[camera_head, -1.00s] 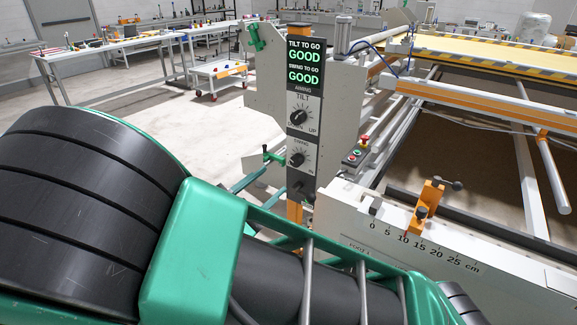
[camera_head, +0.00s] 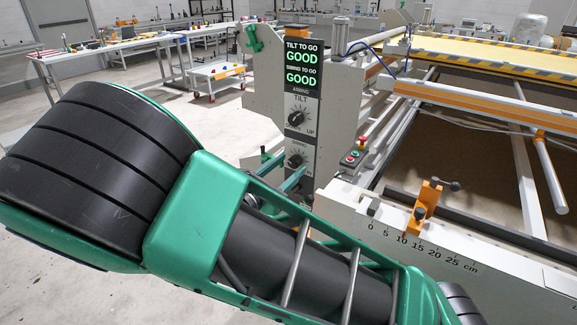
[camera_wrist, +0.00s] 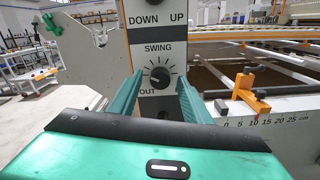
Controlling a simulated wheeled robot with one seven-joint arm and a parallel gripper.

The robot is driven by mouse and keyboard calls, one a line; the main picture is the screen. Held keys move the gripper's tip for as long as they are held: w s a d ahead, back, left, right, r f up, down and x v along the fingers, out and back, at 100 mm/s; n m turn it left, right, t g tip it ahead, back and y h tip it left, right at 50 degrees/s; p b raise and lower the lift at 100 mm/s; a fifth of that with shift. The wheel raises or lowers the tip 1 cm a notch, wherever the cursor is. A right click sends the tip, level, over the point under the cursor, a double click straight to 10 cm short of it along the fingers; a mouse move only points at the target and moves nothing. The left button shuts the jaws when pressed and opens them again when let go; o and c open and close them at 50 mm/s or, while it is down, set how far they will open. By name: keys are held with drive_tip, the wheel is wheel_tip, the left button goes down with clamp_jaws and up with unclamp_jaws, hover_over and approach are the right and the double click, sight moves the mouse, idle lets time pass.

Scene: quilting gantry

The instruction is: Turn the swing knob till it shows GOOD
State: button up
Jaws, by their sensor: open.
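The swing knob (camera_wrist: 160,77) is a round black dial with a white pointer line, below the word SWING on a grey panel in the wrist view. It also shows in the head view (camera_head: 295,161), just above my arm. My gripper (camera_wrist: 157,92) is open, its two green fingers on either side of the panel's lower part. The knob shows between the fingers, and they do not hold it. In the head view the display (camera_head: 303,65) reads GOOD under TILT TO GO and GOOD under SWING TO GO, both in green.
The tilt knob (camera_head: 296,117) sits above the swing knob. A box with red and green buttons (camera_head: 352,159) is to the right. An orange clamp (camera_head: 427,207) stands on the centimetre-scaled rail (camera_head: 480,246). Open floor (camera_head: 215,128) lies left of the panel.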

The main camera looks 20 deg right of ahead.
drive_tip(key=shift+x, duration=0.8)
drive_tip(key=shift+c, duration=0.2)
drive_tip(key=c, duration=1)
drive_tip(key=shift+m, duration=0.3)
drive_tip(key=o, duration=1)
drive_tip(key=shift+o, duration=0.2)
drive_tip(key=shift+a, duration=0.1)
